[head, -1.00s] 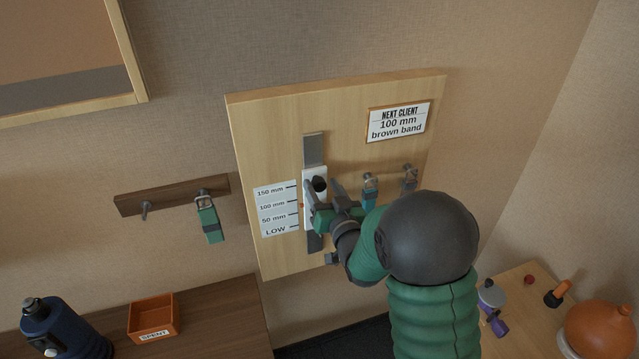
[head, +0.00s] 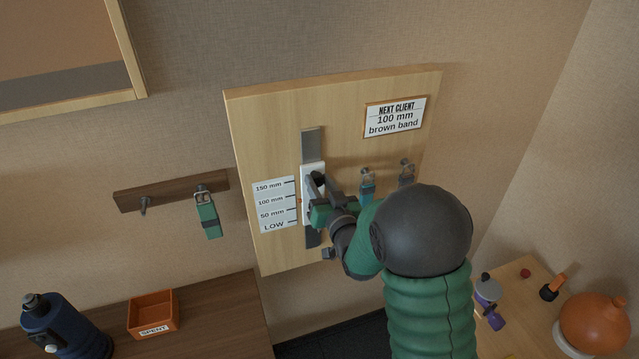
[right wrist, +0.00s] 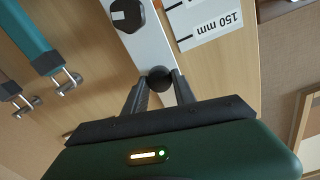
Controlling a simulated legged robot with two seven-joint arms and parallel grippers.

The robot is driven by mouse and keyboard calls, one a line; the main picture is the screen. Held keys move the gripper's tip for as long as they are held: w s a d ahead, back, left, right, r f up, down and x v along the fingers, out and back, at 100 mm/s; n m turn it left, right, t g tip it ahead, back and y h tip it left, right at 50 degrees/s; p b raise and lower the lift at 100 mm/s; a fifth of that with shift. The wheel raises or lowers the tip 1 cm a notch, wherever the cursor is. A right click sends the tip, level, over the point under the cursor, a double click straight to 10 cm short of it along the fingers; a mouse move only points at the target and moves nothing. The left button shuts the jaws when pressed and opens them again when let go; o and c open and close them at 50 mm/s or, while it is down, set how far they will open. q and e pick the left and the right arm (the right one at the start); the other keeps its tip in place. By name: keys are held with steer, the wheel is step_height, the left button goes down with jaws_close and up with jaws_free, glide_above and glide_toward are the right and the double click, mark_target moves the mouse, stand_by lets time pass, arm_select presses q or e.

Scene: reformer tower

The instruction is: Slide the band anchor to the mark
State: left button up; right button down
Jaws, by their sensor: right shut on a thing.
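The band anchor is a white sliding plate (head: 306,214) on a grey upright rail (head: 313,143) on the wooden board (head: 270,120). A small orange mark on its left edge sits close to the 100 mm line of the scale card (head: 270,202); exact alignment is too small to tell. My right gripper (head: 317,182) is shut on the plate's black knob. In the right wrist view the round knob (right wrist: 160,79) sits between the fingertips of my right gripper (right wrist: 160,88), and a black hex part (right wrist: 127,14) shows farther along the plate. My left gripper is out of view.
A sign (head: 394,118) reads "NEXT CLIENT 100 mm brown band". Buckled straps hang right of the rail (head: 367,185), close to my arm, and on a wall rack (head: 208,215). An orange "SPENT" bin (head: 153,313) stands lower left. A side table (head: 520,325) holds small items.

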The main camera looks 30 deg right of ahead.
stand_by(0.7)
steer(key=shift+r, duration=0.6)
steer(key=c, duration=1)
jaws_free()
steer(key=shift+w, duration=0.1)
steer(key=shift+f, duration=0.1)
steer(key=shift+f, duration=0.1)
